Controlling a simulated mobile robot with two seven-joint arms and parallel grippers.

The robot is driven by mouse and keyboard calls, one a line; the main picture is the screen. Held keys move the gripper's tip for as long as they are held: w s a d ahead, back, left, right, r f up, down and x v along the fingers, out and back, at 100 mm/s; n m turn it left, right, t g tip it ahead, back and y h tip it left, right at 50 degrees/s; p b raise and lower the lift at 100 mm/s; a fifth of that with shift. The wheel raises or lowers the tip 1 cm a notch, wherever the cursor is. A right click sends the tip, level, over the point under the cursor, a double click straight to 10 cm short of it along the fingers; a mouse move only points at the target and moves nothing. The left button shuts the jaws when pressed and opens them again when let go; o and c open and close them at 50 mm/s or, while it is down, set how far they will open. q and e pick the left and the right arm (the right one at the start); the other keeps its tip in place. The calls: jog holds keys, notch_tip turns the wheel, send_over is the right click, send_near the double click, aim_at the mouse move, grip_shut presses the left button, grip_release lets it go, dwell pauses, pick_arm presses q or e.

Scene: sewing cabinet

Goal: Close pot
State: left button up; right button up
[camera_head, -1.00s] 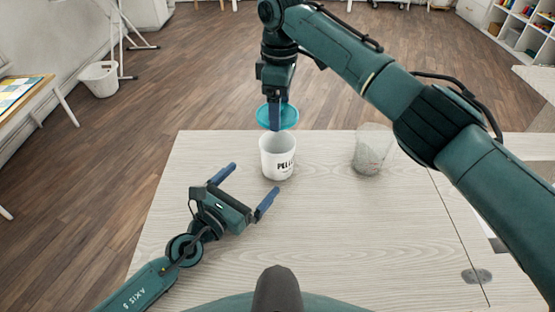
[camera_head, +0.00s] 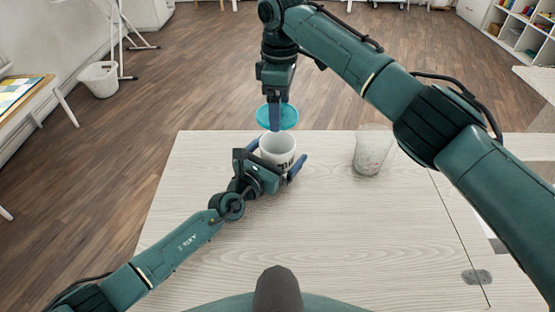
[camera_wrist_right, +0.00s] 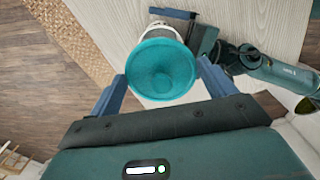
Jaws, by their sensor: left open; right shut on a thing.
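A white pot (camera_head: 278,146) with dark lettering stands upright near the far edge of the table, and its open mouth shows. My left gripper (camera_head: 276,163) is open, with its fingers on either side of the pot; I cannot tell whether they touch it. My right gripper (camera_head: 275,117) is shut on a teal lid (camera_head: 284,115) and holds it above and just beyond the pot. In the right wrist view the lid (camera_wrist_right: 161,70) sits between the fingers and hides most of the pot (camera_wrist_right: 158,33).
The pale wooden table (camera_head: 330,235) is clear in its middle and front. My right arm spans over the table's right side.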

pick_arm(q)
jog(key=shift+c, duration=0.4)
jog(key=c, duration=1.4)
pick_arm(e)
jog(key=shift+f, duration=2.45)
